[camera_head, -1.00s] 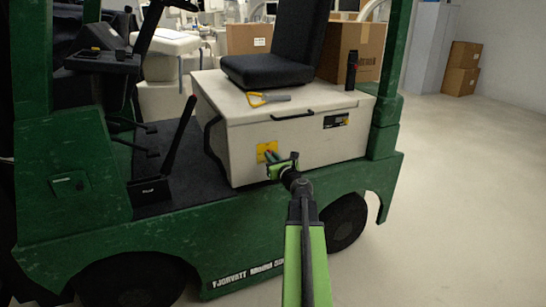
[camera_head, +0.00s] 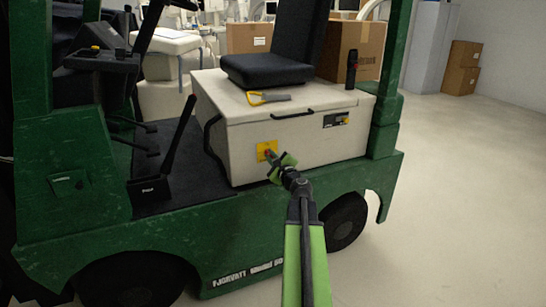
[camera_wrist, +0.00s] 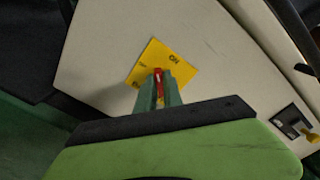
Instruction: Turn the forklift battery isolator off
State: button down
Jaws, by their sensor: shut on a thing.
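The battery isolator is a red handle (camera_wrist: 158,80) on a yellow plate (camera_wrist: 170,62) on the front of the forklift's cream battery box. The plate has the word ON near one corner; its other lettering is too small to read. In the head view the yellow plate (camera_head: 266,150) is partly hidden by my gripper (camera_head: 273,160). In the wrist view my gripper (camera_wrist: 159,84) is shut on the red handle, with a green finger on each side. The plate looks tilted in the wrist view, where my gripper is rolled relative to the box.
The cream box (camera_head: 240,115) carries a black seat (camera_head: 268,70), a yellow-handled tool (camera_head: 262,98) and a dark upright object (camera_head: 352,70). A black-and-yellow panel (camera_head: 336,120) is at its right. A black lever (camera_head: 178,135) stands left. Open floor lies at right.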

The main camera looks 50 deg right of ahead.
jog(key=shift+s+f+n, duration=0.1)
jog(key=shift+f+n, duration=0.05)
jog(key=shift+n, duration=3.95)
jog(key=c, duration=1.5)
grip_release()
jog(key=shift+a, duration=0.1)
